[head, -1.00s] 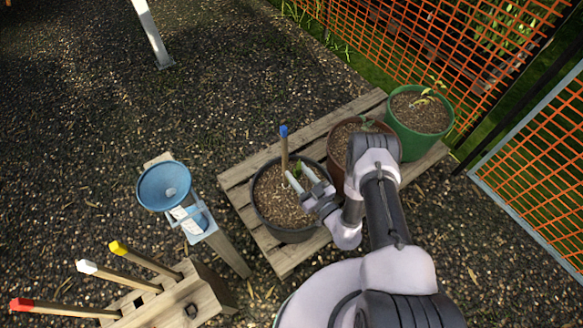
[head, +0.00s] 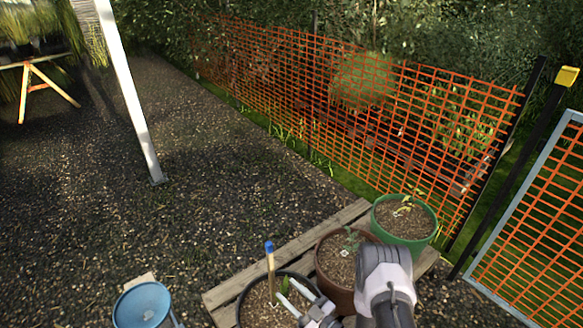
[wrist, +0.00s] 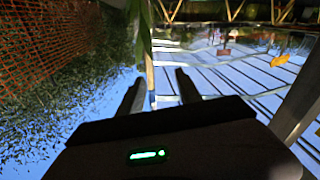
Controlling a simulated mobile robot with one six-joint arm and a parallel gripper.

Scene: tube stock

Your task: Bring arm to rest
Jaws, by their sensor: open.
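My gripper (head: 286,289) is open, its two light fingers over the black pot (head: 241,300) at the bottom of the head view. A wooden stake with a blue tip (head: 269,248) stands upright in that pot, just left of the fingers. A green leaf (head: 285,284) shows by the fingertips. In the wrist view my gripper (wrist: 158,80) has its dark fingers apart. A tan stake (wrist: 149,72) and a green leaf (wrist: 144,45) show in line with the gap; whether they touch the fingers I cannot tell.
A brown pot (head: 333,262) and a green pot (head: 404,246) with seedlings stand on the wooden pallet (head: 310,239). Orange mesh fence (head: 340,100) runs behind, with a framed mesh panel (head: 540,230) at right. Gravel at left is largely open.

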